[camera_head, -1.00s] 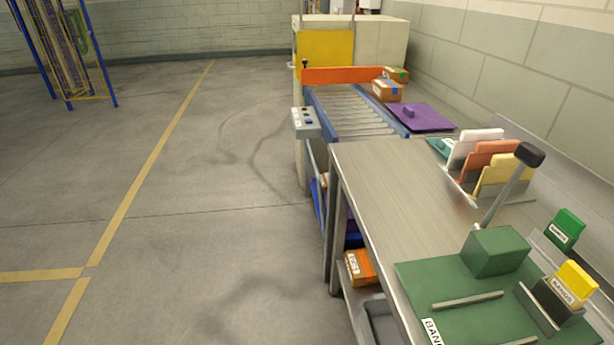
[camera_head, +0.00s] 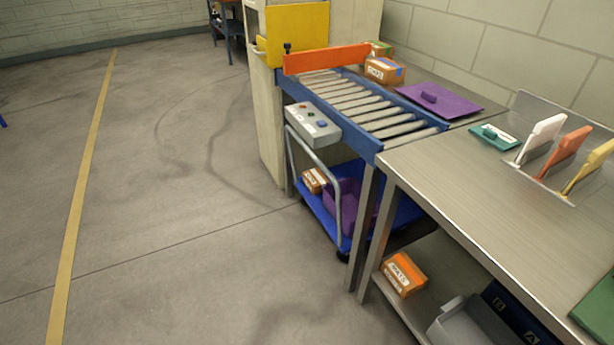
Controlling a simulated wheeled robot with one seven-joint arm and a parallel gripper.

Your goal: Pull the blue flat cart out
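The blue flat cart (camera_head: 408,212) stands under the roller conveyor, with a grey tube handle (camera_head: 325,172) at its near left end. It carries a purple bin (camera_head: 349,201) and a small cardboard box (camera_head: 314,181). The conveyor and its legs hide part of the cart. A black caster shows under its front corner. My gripper is not in view.
The roller conveyor (camera_head: 365,106) has a grey control box (camera_head: 313,126) above the cart handle. A steel table (camera_head: 480,200) stands at the right, with an orange box (camera_head: 403,273) on its lower shelf. The floor left of the cart is clear.

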